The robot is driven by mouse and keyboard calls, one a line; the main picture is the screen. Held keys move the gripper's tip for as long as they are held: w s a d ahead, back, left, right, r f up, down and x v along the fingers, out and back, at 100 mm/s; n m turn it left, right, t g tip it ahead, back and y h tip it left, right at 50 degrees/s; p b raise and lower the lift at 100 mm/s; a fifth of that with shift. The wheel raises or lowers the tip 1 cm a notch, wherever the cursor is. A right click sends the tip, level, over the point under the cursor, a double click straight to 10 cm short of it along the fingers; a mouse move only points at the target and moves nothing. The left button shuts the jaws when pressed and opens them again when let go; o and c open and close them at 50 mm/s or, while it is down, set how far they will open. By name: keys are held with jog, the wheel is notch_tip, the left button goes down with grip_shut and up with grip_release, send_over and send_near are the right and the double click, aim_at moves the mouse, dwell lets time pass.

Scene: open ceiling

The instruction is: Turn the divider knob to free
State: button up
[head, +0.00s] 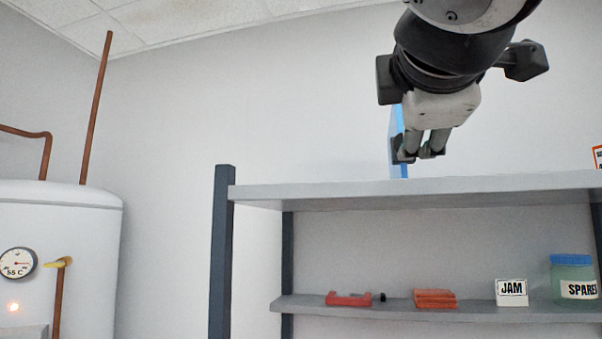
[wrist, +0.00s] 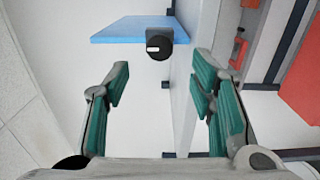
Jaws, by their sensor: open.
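The blue divider (head: 396,118) stands upright on the top shelf in the head view, partly hidden behind my gripper (head: 419,154). In the wrist view the divider (wrist: 125,33) shows as a blue panel. A round black knob (wrist: 160,48) sits at its edge, with a short white mark on the left of its face. I cannot see any label for the knob's positions. My gripper (wrist: 160,82) is open and empty in the wrist view. The knob lies ahead of the gap between its fingers, apart from both. In the head view the knob is hidden.
The grey top shelf (head: 300,192) runs just below my gripper; its board (wrist: 183,95) is close to the right finger in the wrist view. The lower shelf (head: 390,314) holds red items, a JAM card (head: 511,292) and a SPARES jar (head: 572,278). A white tank (head: 60,235) stands left.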

jog(key=shift+v, duration=1.7)
